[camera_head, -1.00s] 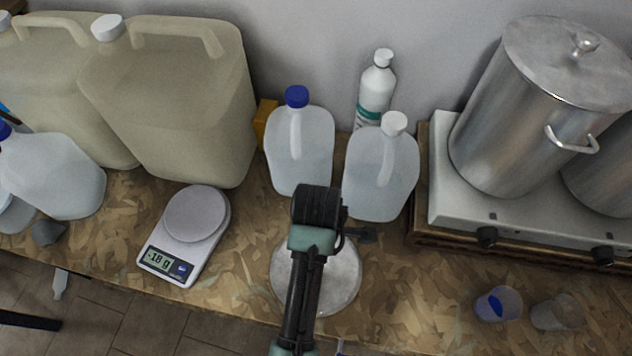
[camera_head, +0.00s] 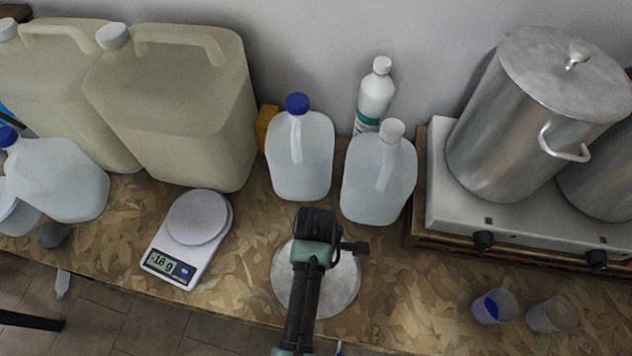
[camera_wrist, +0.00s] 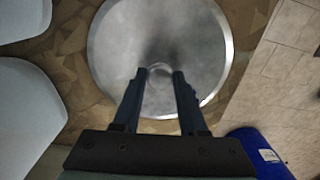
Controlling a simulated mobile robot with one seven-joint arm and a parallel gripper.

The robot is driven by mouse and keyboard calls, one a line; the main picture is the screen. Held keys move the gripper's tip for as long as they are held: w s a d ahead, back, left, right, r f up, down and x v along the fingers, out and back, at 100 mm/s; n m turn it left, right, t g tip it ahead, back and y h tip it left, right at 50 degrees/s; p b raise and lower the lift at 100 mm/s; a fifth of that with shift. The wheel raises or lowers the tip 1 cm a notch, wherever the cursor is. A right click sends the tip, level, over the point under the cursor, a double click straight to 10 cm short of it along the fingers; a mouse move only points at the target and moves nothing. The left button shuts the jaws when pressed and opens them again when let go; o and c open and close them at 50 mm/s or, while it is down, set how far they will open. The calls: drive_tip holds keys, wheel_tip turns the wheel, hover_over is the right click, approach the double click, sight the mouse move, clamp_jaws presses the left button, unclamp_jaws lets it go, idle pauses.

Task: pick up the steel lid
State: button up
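The steel lid (camera_head: 343,283), a flat grey disc, lies on the wood-chip-patterned worktop near its front edge. My arm covers part of it in the head view. In the wrist view the lid (camera_wrist: 195,35) fills the upper middle, with a small round knob (camera_wrist: 160,71) at its centre. My gripper (camera_wrist: 159,73) is open, its two fingers over the lid and one on each side of the knob, with gaps showing. I cannot tell how far the fingertips are above the lid. The fingertips are hidden in the head view.
Two clear jugs, one blue-capped (camera_head: 300,155) and one white-capped (camera_head: 378,180), stand just behind the lid. A scale (camera_head: 187,238) is to the left. A hob (camera_head: 455,215) with a lidded pot (camera_head: 500,130) and two small cups (camera_head: 494,306) are to the right.

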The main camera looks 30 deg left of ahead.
clamp_jaws()
drive_tip(key=shift+r, duration=0.15)
